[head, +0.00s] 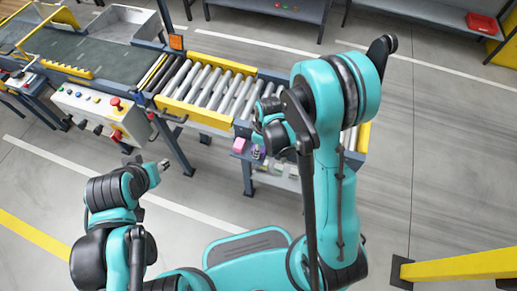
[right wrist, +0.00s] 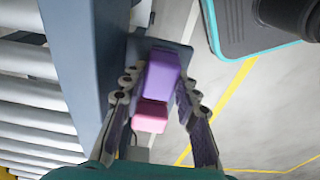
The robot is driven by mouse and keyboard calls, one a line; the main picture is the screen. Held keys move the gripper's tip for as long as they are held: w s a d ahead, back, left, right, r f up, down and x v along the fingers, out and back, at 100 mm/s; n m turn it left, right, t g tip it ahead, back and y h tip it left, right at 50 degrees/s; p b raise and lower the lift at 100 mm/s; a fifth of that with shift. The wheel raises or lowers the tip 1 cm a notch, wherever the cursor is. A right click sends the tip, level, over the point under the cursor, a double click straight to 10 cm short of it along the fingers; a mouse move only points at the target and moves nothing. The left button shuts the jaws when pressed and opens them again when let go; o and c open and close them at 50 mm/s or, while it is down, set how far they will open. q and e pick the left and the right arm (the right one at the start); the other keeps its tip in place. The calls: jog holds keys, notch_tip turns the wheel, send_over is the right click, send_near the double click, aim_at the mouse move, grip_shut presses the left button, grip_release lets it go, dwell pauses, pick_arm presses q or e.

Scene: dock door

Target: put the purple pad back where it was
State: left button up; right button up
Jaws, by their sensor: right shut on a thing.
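The purple pad (right wrist: 162,72) is a rounded block between the two fingertips of my right gripper (right wrist: 157,88) in the right wrist view. The gripper is shut on it. A pink block (right wrist: 150,115) sits right against the pad's lower end in that view. A grey-blue plate (right wrist: 181,50) lies behind the pad, beside the conveyor frame. Whether the pad touches the plate is unclear. In the head view the pink block (head: 239,145) shows beside the conveyor's near side, and my right arm hides most of the gripper. My left gripper (head: 163,165) is away to the left, its jaws too small to read.
The roller conveyor (head: 212,92) with yellow guards runs behind my right gripper. A control box (head: 95,107) with buttons stands at left. A red bin (head: 482,23) sits on a far shelf. A yellow barrier (head: 460,265) is at lower right. The right floor is open.

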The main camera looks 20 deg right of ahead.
jog(key=shift+f, duration=0.1)
jog(key=o, duration=0.7)
jog(key=shift+o, duration=0.2)
